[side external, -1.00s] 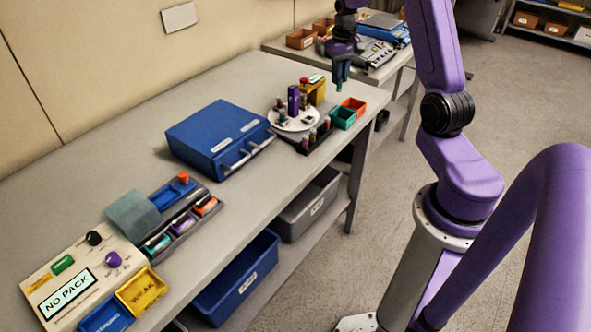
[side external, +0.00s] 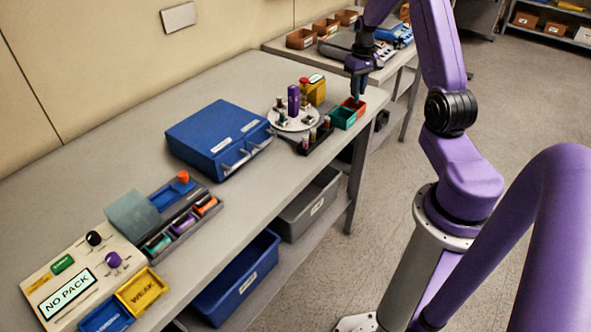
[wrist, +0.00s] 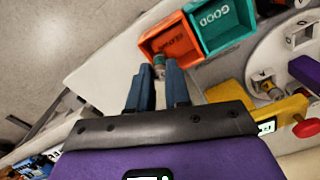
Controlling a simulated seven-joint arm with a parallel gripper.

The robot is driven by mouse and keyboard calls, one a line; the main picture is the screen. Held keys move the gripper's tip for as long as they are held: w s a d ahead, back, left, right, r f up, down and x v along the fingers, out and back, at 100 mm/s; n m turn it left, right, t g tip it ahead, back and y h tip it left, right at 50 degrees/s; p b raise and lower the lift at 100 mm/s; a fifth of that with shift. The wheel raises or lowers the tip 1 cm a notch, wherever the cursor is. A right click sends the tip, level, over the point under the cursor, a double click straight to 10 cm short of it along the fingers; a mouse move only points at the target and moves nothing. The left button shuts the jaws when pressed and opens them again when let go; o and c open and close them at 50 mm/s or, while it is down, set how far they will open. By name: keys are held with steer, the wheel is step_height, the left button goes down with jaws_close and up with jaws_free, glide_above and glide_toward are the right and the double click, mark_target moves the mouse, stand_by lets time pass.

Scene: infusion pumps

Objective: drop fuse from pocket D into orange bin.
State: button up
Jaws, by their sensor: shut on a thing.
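The orange bin (side external: 347,103) is a small open box at the far right end of the bench, beside the teal bin (side external: 342,118). In the wrist view the orange bin (wrist: 168,43) has dark lettering inside, hard to read, and the teal bin (wrist: 221,25) reads GOOD. My gripper (side external: 357,99) points down over the orange bin. In the wrist view my gripper (wrist: 159,70) is shut on a small fuse (wrist: 159,60), whose greyish end shows between the fingertips, at the bin's near edge. The white turntable (side external: 298,122) stands left of the bins; its pocket letters are unreadable in the side view.
A dark rack of small cylinders (side external: 318,137) lies in front of the turntable. A yellow block (side external: 316,92) stands behind it. A blue case (side external: 218,137) sits mid-bench. The bench's right edge is close to the bins, with open floor beyond.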

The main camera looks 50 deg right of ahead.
steer(key=shift+f, duration=0.25)
steer(key=o, duration=0.9)
step_height(320, 180, up, 18)
steer(key=shift+f, duration=0.25)
